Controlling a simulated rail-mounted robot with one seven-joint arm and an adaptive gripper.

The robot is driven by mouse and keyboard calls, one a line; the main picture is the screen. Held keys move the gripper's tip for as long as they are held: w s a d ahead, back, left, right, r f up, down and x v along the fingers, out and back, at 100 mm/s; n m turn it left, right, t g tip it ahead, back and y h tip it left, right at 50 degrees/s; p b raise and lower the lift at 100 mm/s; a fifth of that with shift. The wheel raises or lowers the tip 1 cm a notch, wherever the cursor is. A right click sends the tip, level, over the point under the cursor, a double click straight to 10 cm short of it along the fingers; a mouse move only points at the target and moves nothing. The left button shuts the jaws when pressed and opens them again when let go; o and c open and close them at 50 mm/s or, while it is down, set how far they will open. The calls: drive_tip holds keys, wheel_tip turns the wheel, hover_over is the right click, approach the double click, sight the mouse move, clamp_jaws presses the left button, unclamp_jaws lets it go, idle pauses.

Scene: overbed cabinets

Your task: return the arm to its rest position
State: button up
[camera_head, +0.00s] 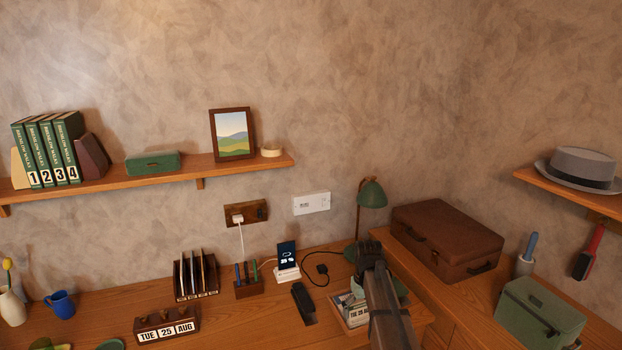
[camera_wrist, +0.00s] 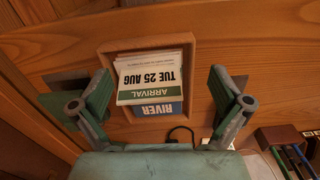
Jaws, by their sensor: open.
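My gripper (camera_head: 368,250) is at the end of my dark arm, above the right part of the desk in the head view. In the wrist view my gripper (camera_wrist: 158,88) has its two green-grey fingers spread wide apart with nothing between them. Below it is a wooden tray (camera_wrist: 188,52) holding cards (camera_wrist: 150,80) that read "ARRIVAL", "TUE 25 AUG" and "RIVER". The tray (camera_head: 340,316) also shows in the head view, partly hidden behind my arm.
A green desk lamp (camera_head: 371,194) stands close behind my gripper. A brown suitcase (camera_head: 446,240) is to its right. A phone on a white stand (camera_head: 287,262) and a black object (camera_head: 303,303) are to its left. A shelf (camera_head: 190,172) runs along the back wall.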

drive_tip(key=s+f+m+g, duration=0.1)
drive_tip(key=s+f+g, duration=0.1)
drive_tip(key=s+f, duration=0.9)
drive_tip(key=s+f+m+g, duration=0.1)
drive_tip(key=s+f, duration=1.1)
drive_tip(key=s, duration=1.2)
drive_tip(key=s+f+m+g, duration=0.1)
drive_tip(key=s+f+g, duration=0.2)
drive_tip(key=s+f, duration=0.9)
drive_tip(key=s, duration=0.5)
drive_tip(key=shift+s+a+g, duration=0.25)
drive_tip(key=shift+a+g, duration=0.15)
